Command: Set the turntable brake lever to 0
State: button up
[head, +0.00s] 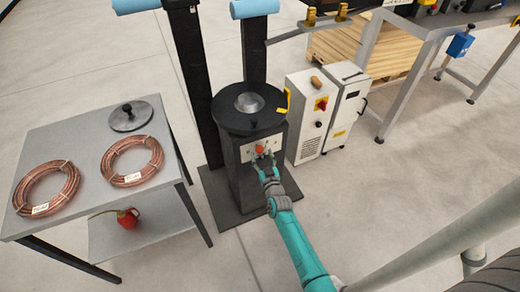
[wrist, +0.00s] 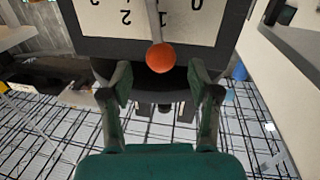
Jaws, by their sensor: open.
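The brake lever is a thin metal rod ending in an orange ball knob (wrist: 160,58); the knob also shows in the head view (head: 259,149). Behind it, on the front of the turntable pedestal, is a pale dial plate (wrist: 98,18) with numbers running down to 0 (wrist: 196,3) at the right. In the wrist view the rod passes between 2 and 1, closer to 1. My gripper (wrist: 160,78) is open, its fingers left and right of the knob and slightly below it, with visible gaps. It also shows in the head view (head: 264,162). I see no contact.
The black turntable (head: 225,117) tops the pedestal. A white cabinet (head: 308,122) stands close on the right. A grey table (head: 85,150) with copper coils (head: 132,160) is at left. The floor between table and pedestal is narrow; floor to the right is open.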

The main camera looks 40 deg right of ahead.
aim_at(260, 149)
jog(key=shift+x, duration=2.2)
grip_shut()
